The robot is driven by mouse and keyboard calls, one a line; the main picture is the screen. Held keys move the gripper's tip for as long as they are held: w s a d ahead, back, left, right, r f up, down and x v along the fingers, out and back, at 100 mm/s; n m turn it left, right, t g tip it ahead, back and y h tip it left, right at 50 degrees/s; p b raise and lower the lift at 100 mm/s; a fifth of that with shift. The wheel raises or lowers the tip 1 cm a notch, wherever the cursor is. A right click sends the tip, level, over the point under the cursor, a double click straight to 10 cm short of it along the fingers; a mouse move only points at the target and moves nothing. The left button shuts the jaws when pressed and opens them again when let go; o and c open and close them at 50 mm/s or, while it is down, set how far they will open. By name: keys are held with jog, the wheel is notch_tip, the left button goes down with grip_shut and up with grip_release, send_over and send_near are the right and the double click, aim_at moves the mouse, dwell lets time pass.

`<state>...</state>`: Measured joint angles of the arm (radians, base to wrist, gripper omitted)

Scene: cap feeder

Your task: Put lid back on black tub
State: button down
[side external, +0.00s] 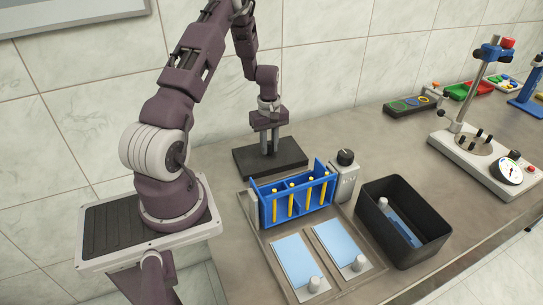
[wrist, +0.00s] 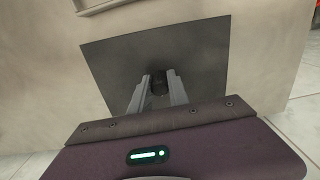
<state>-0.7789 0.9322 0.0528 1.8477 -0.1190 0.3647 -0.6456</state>
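The black tub (side external: 370,208) stands open on the right of the bench, with a white-capped item and a blue item inside. The lid, a flat dark rectangular slab (side external: 248,163), lies on the bench near the wall, behind the blue rack. In the wrist view the lid (wrist: 205,62) fills the middle, with a small black knob (wrist: 158,84) at its centre. My gripper (side external: 268,150) points down over the lid. In the wrist view its fingers (wrist: 158,90) stand on either side of the knob, apparently with narrow gaps. Finger contact with the knob is not clear.
A blue rack with yellow-topped tubes (side external: 293,200) and a grey bottle with a black cap (side external: 345,177) stand between lid and tub. A tray (side external: 262,240) in front holds blue pads and white-capped items. A gauge stand (side external: 488,165) is at right.

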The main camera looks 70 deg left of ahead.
aim_at(269, 142)
jog(key=shift+r, duration=2.5)
jog(key=shift+r, duration=0.25)
notch_tip(269, 142, up, 15)
jog(key=w+d+m, duration=1.1)
jog(key=w+d, duration=0.6)
jog(key=d, duration=0.3)
jog(key=w+d+m, duration=0.2)
jog(key=d+m, duration=0.5)
jog(key=d, duration=1.3)
notch_tip(269, 142, down, 9)
jog(key=shift+s+a, duration=0.15)
jog(key=shift+a, duration=0.1)
